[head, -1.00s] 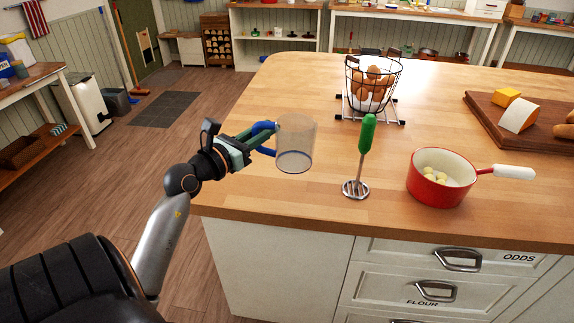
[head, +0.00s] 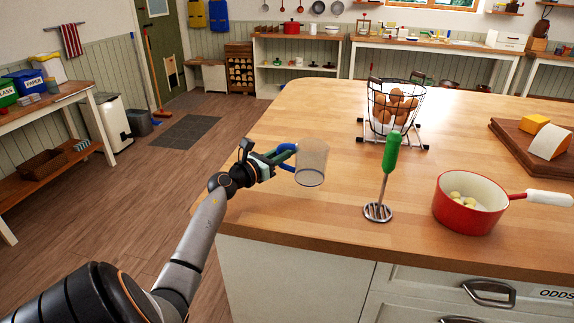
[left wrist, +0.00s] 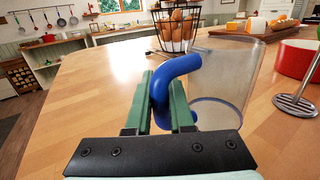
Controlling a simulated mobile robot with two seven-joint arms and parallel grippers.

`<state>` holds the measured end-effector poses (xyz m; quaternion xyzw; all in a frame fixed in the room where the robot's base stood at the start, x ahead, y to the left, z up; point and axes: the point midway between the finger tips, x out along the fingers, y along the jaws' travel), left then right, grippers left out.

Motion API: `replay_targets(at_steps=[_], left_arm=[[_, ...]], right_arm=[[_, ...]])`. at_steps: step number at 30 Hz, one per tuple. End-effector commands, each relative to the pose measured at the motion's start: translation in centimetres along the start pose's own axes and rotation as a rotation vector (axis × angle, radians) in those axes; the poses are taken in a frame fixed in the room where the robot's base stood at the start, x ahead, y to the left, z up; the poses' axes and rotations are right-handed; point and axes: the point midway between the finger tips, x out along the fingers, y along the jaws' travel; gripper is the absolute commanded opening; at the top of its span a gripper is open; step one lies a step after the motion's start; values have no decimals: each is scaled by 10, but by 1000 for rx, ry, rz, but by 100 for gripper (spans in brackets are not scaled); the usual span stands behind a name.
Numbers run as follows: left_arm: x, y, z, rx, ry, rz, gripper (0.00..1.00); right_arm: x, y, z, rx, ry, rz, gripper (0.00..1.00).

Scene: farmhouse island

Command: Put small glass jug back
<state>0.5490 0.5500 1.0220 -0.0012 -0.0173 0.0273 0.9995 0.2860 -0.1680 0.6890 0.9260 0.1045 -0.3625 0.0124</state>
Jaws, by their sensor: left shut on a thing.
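The small glass jug (head: 312,163) is a clear cylinder with a blue handle. My left gripper (head: 285,158) is shut on its handle, and the jug is upright over the left part of the wooden island top (head: 330,108). In the left wrist view the green fingers (left wrist: 163,112) close on the blue handle (left wrist: 180,72), and the clear jug body (left wrist: 228,75) is to the right. I cannot tell whether the jug's base touches the wood. My right gripper is not in view.
A green-handled masher (head: 390,160) stands right of the jug, then a red saucepan (head: 468,208). A wire egg basket (head: 395,105) stands behind. A cheese board (head: 520,140) is at the right. Open shelves (head: 300,50) stand against the far wall.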

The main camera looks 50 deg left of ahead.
Motion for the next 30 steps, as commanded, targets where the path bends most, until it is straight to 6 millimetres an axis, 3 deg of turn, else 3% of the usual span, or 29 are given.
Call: replay_targets(at_steps=[6,18,19,27,30], left_arm=[[1,1,-30,-6,-2,1,0],[0,1,-36,0,-1,0,0],[0,1,-37,0,0,0,21],[0,1,-36,-1,0,0,50],[0,1,-36,-1,0,0,50]], right_arm=[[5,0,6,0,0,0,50],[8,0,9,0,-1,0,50],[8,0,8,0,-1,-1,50],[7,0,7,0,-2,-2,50],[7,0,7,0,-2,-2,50]])
